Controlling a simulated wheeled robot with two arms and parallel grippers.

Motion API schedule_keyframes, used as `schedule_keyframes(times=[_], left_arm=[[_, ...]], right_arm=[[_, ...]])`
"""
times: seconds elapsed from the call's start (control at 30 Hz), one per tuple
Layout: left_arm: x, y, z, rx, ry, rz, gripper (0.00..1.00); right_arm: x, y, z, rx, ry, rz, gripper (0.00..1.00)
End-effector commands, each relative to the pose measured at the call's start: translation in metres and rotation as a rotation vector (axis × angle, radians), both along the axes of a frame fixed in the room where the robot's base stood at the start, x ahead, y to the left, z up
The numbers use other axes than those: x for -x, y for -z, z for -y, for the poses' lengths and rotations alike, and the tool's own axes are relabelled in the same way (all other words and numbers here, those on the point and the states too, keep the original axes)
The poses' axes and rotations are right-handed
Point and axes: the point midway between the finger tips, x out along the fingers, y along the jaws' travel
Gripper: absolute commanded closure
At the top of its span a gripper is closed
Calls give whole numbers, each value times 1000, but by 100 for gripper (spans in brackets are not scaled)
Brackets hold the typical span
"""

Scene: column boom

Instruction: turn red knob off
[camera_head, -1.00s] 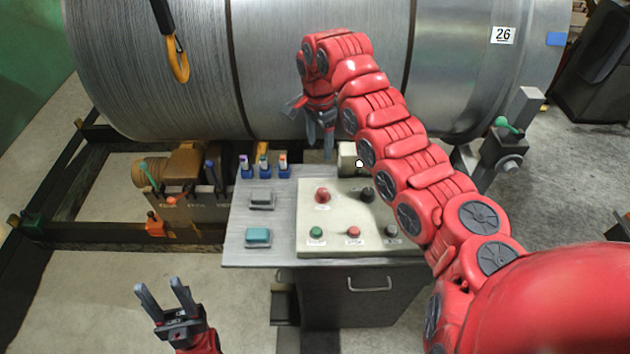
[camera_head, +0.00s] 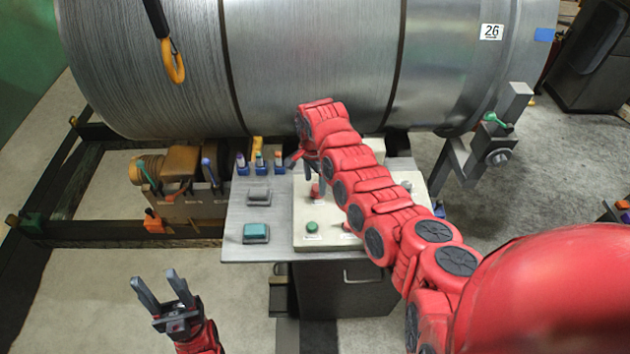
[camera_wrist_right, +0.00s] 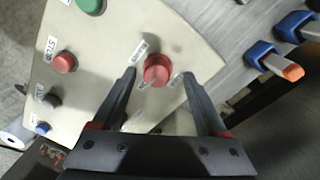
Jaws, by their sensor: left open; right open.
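The red knob (camera_head: 316,190) sits on the pale control panel (camera_head: 330,240), partly hidden behind my right gripper and arm in the head view. My right gripper (camera_wrist_right: 158,75) is open, with one finger on each side of the knob in the picture. I cannot tell whether the fingers touch it. The right gripper (camera_head: 309,172) also shows in the head view, above the panel. My left gripper (camera_head: 153,277) is open and empty, at the lower left away from the panel.
A green button (camera_head: 312,227) is on the panel's front left. The right wrist view shows a red stop button (camera_wrist_right: 64,62) and a black knob (camera_wrist_right: 50,98). Several blue-based switches (camera_head: 260,165) stand behind left. A large metal drum (camera_head: 310,70) is behind the table.

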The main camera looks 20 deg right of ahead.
Motion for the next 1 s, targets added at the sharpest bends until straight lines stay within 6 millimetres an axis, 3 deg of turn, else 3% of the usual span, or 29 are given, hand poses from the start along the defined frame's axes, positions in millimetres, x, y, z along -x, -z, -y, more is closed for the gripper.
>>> schedule_keyframes(times=[0.2, 0.57, 0.9, 1.0], left_arm=[[0, -5, 0, 0, 0, 0, 50], [0, -5, 0, 0, 0, 0, 50], [0, -5, 0, 0, 0, 0, 50], [0, -5, 0, 0, 0, 0, 50]], right_arm=[[1, 14, 0, 0, 2, -2, 25], [1, 17, 0, -2, 3, 0, 26], [0, 17, 0, -2, 2, 4, 88], [0, 16, 0, -2, 2, 4, 100]])
